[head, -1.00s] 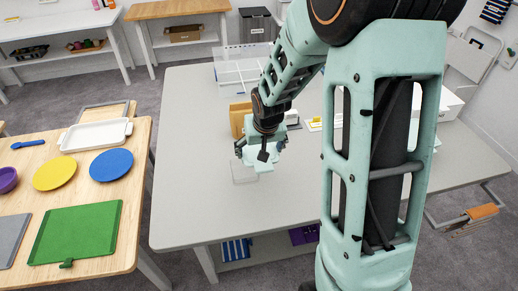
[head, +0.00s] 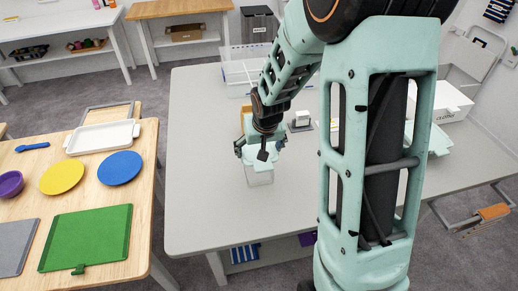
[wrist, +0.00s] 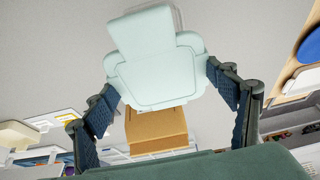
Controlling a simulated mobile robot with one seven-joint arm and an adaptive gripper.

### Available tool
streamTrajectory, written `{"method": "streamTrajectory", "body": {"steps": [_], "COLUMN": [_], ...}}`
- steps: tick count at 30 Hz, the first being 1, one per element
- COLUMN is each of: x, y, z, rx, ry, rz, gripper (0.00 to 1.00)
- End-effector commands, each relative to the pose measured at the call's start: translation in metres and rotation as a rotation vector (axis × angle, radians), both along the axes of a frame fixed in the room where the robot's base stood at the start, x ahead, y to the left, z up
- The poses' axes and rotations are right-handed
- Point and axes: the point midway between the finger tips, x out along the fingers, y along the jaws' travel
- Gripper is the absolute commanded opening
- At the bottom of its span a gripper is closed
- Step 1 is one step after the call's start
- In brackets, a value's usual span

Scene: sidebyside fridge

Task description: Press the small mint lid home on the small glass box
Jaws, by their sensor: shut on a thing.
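The small mint lid (wrist: 155,72) lies between my fingers in the wrist view, its flat top facing the camera. A flat tab sticks out from its far side. My gripper (head: 261,153) is shut on the lid, which shows as a pale mint patch (head: 257,162) in the head view. The small clear glass box (head: 260,179) stands on the grey table, directly below my gripper and the lid. Whether the lid touches or sits level on the rim cannot be told. In the wrist view the lid hides most of the box.
A tan block (wrist: 156,128) stands close behind the box. A small white block (head: 302,118) and a clear divided tray (head: 240,75) are farther back. A white box (head: 450,105) is at the right. The table (head: 200,190) left and front of my gripper is clear.

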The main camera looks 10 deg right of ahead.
Motion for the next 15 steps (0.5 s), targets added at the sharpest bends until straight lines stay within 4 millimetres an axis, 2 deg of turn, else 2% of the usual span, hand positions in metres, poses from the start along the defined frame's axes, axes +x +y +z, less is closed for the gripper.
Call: {"method": "streamTrajectory", "body": {"steps": [5, 15], "x": [0.000, 0.000], "y": [0.000, 0.000], "z": [-0.007, -0.039], "rx": [0.000, 0.000], "ry": [0.000, -0.001], "rz": [0.000, -0.001], "gripper": [0.61, 0.61]}}
